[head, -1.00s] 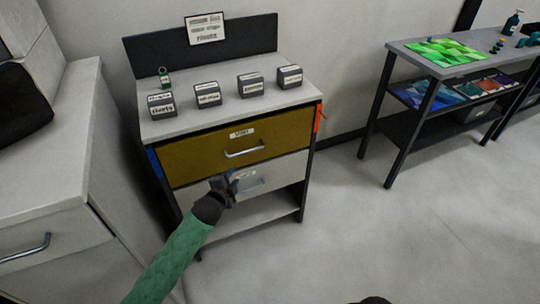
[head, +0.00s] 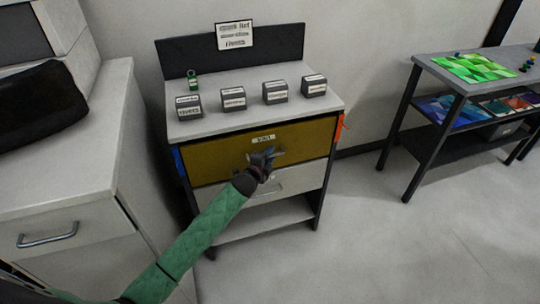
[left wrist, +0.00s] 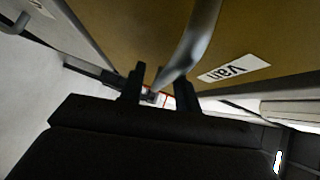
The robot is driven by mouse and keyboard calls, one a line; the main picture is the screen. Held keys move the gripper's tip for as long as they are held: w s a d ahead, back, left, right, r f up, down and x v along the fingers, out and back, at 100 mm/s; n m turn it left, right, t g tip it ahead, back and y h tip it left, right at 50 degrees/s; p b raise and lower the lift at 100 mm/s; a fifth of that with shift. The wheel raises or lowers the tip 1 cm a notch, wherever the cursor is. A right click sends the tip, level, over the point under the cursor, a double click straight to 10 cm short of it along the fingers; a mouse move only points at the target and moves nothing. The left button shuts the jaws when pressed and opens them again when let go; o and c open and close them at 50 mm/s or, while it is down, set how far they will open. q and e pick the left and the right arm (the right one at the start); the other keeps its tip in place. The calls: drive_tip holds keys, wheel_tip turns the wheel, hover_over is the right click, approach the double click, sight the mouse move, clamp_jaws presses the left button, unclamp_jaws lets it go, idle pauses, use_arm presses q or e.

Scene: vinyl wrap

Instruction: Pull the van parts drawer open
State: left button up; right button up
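The van drawer (head: 215,158) is the brown upper drawer of the grey cabinet, and its front looks flush with the cabinet. Its label (left wrist: 234,68) reads "van" upside down in the left wrist view. My left gripper (head: 272,158) is at the drawer's handle and hides most of it in the head view. In the left wrist view the metal handle (left wrist: 196,38) runs down to between the two dark fingers of my left gripper (left wrist: 161,88). The fingers are apart, with gaps beside the bar. My right gripper is out of view.
A grey lower drawer (head: 305,178) with its own handle sits below. Several labelled boxes (head: 233,98) and a small green item (head: 193,80) stand on the cabinet top. A grey drawer unit (head: 75,190) is close on the left. The floor (head: 370,240) at right is clear.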

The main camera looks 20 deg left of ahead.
use_arm(q)
drive_tip(key=shift+w, duration=0.15)
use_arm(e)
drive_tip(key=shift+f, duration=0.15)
use_arm(q)
clamp_jaws()
drive_tip(key=shift+d, duration=0.1)
